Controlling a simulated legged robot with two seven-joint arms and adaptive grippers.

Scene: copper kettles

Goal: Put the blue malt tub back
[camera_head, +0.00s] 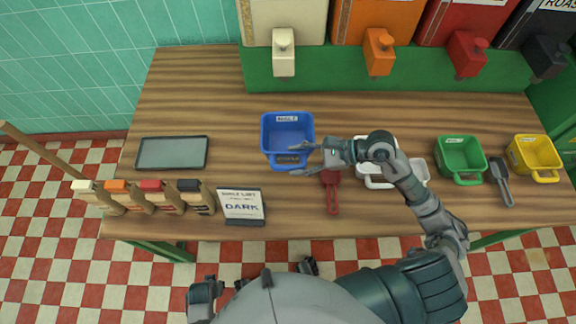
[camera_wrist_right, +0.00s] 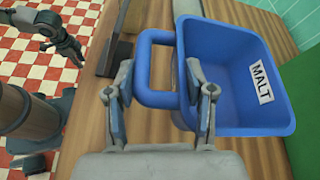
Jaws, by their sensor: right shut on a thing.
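The blue malt tub (camera_head: 287,133) is at the middle of the counter in the head view, with its handle toward me. Its inside looks empty. In the right wrist view the tub (camera_wrist_right: 235,75) shows its MALT label and its blue loop handle. My right gripper (camera_head: 297,158) is shut on this handle, with one finger on each side of it in the wrist view (camera_wrist_right: 158,95). I cannot tell whether the tub touches the counter. My left gripper (camera_wrist_right: 63,45) shows at the upper left of the wrist view, apart from the tub, with its fingers spread and empty.
A white tub (camera_head: 366,181) is partly hidden under my right arm, beside a red scoop (camera_head: 332,195). Green (camera_head: 460,158) and yellow (camera_head: 535,157) tubs stand at right. A grey tray (camera_head: 172,153) and a DARK card (camera_head: 241,206) are left. Dispensers line the back.

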